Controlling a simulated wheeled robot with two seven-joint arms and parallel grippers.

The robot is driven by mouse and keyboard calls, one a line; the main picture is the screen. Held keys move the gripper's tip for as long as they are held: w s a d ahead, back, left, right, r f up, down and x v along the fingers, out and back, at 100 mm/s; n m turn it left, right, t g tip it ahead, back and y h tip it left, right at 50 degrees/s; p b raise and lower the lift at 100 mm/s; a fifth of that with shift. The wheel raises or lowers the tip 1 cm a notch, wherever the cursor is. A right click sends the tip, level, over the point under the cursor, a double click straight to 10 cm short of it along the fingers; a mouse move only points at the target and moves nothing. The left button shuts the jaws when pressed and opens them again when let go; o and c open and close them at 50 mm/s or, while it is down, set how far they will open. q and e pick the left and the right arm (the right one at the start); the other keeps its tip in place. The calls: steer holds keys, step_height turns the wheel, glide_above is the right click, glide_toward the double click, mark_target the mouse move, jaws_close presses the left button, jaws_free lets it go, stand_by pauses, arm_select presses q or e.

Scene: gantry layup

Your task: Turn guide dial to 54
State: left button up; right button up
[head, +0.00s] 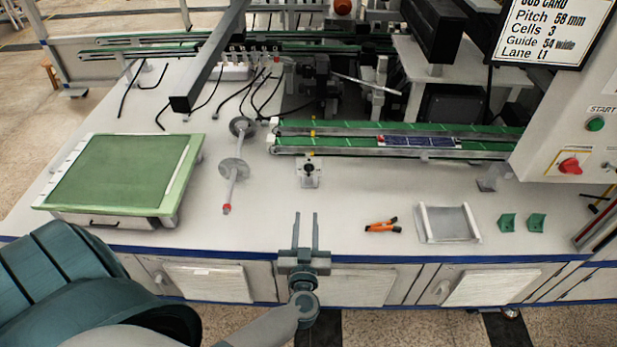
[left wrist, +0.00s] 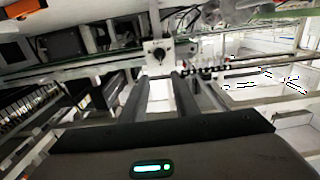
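The guide dial (head: 309,168) is a small black knob on a white block at the front edge of the green conveyor in the head view. It also shows in the left wrist view (left wrist: 158,54), straight beyond the fingers; its reading is too small to make out. My left gripper (head: 305,216) is open and empty, its two fingers apart and pointing at the dial, with a gap between them and it. The same fingers show in the left wrist view (left wrist: 159,77). My right gripper is not in view. A card (head: 548,30) at upper right reads "Guide 54 wide".
The green conveyor (head: 350,142) carries a blue cell strip (head: 405,141). Orange-handled pliers (head: 383,226), a clear tray (head: 447,223) and green brackets (head: 508,222) lie to the right. A grey reel stand (head: 233,170) and a green-topped panel (head: 120,172) stand left. The tabletop before the dial is clear.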

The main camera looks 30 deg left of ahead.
mark_target(309, 172)
arm_select(q)
steer(key=x, duration=1.7)
steer(key=shift+w, duration=0.2)
steer(key=shift+c, duration=0.3)
jaws_close()
